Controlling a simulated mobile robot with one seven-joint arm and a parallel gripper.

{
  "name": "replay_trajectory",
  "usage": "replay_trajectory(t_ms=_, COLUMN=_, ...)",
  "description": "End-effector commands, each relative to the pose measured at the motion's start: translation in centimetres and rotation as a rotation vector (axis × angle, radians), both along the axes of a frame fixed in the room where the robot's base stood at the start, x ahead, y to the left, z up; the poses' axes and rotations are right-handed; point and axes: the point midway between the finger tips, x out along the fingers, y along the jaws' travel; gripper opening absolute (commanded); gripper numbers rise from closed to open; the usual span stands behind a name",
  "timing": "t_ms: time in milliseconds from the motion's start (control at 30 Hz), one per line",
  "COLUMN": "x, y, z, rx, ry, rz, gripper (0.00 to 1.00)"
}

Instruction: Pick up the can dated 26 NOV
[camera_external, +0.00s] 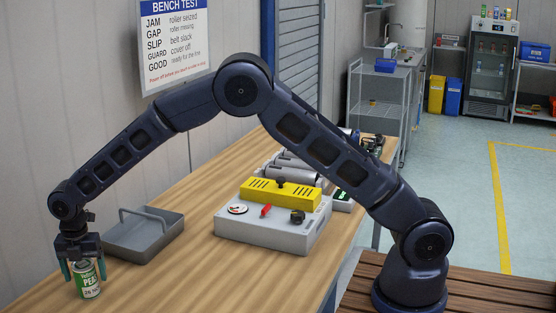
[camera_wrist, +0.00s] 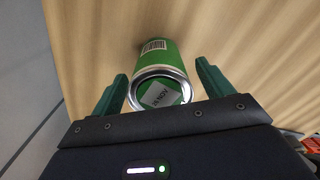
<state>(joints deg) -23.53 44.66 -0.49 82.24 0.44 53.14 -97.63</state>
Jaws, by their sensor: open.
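A green and white can (camera_external: 89,281) stands upright on the wooden bench at the lower left in the external view. Its front label shows PEA and a date line that looks like 26 NOV, partly cut off at the side. In the wrist view the can (camera_wrist: 158,62) has a pale tag on its end reading NOV, with a number too small to read surely. My gripper (camera_external: 85,270) is over the can, pointing down, with one green finger on each side. In the wrist view my gripper (camera_wrist: 162,82) is open, with gaps between both fingers and the can.
A grey tray (camera_external: 146,248) with a handle stands close to the right of my gripper. A grey test unit with a yellow top (camera_external: 272,222) sits further along the bench (camera_external: 190,285). A wall lies to the left. The bench right of the can is clear.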

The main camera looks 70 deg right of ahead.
Motion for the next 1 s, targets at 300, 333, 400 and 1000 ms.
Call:
replay_trajectory(t_ms=300, x=0.0, y=0.0, z=0.0, rx=0.0, ry=0.0, rz=-0.001, gripper=0.58)
replay_trajectory(t_ms=333, x=0.0, y=0.0, z=0.0, rx=0.001, ry=-0.001, rz=-0.001, gripper=0.52)
replay_trajectory(t_ms=400, x=0.0, y=0.0, z=0.0, rx=0.001, ry=-0.001, rz=-0.001, gripper=0.38)
replay_trajectory(t_ms=1000, x=0.1, y=-0.1, z=3.1, rx=0.002, ry=-0.005, rz=-0.002, gripper=0.21)
